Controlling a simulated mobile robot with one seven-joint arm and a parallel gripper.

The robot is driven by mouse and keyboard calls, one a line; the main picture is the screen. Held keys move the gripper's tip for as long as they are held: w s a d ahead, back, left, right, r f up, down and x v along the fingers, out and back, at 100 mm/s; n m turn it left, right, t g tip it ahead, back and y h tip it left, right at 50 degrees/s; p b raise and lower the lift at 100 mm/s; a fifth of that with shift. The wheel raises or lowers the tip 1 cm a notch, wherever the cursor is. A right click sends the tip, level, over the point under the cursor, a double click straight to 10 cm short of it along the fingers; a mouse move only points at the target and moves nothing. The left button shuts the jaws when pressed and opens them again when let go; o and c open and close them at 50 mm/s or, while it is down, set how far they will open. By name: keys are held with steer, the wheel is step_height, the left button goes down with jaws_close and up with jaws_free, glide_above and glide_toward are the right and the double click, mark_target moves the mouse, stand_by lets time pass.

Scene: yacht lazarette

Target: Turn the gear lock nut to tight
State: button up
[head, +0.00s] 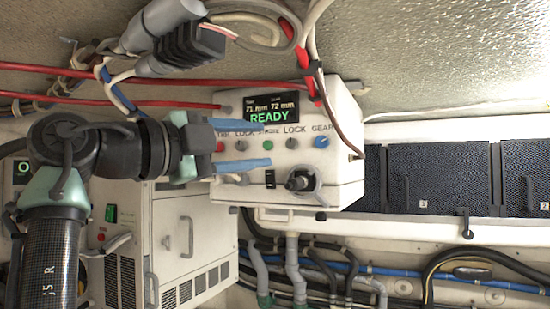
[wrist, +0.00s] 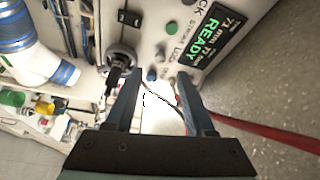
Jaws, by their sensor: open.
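The white control box (head: 230,195) carries a row of knobs under a lit display (head: 269,109) reading READY. The gear lock nut (head: 292,143) is a small grey knob under the right LOCK label, beside the blue GEAR knob (head: 321,141). In the wrist view the nut (wrist: 160,55) shows small, just beyond the blue knob (wrist: 151,75). Its turned setting is too small to read. My gripper (head: 264,146) is in front of the panel, its two blue fingers apart and nothing between them. In the wrist view my gripper (wrist: 158,78) points toward the knob row, apart from the nut.
A white cabinet (head: 140,215) stands at lower left.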

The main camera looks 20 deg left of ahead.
steer(key=b+v, duration=0.1)
steer(key=v, duration=0.5)
steer(key=shift+s+b, duration=0.35)
steer(key=shift+b, duration=0.05)
steer(key=shift+a, duration=0.15)
steer(key=w+d+f+n+y, duration=0.2)
steer(key=w+d+f+n, duration=0.3)
steer(key=f, duration=0.5)
steer(key=w+d+f+n+y, duration=0.3)
steer(key=w+d+f+n, duration=0.25)
steer(key=f, duration=0.35)
steer(key=s+d+f+n+y, duration=0.1)
steer(key=s+d+f+n, duration=0.2)
steer(key=d+f+n, duration=0.3)
steer(key=s+d+f+n+y, duration=0.2)
steer(key=s+d+f+n, duration=0.2)
steer(key=d+f, duration=0.35)
steer(key=s+r+t, duration=0.5)
steer(key=s+r, duration=0.1)
steer(key=r, duration=0.7)
steer(key=s+r+t, duration=0.5)
steer(key=s+r, duration=0.2)
steer(key=r, duration=0.5)
steer(key=shift+d+r, duration=0.3)
steer(key=shift+r, duration=0.1)
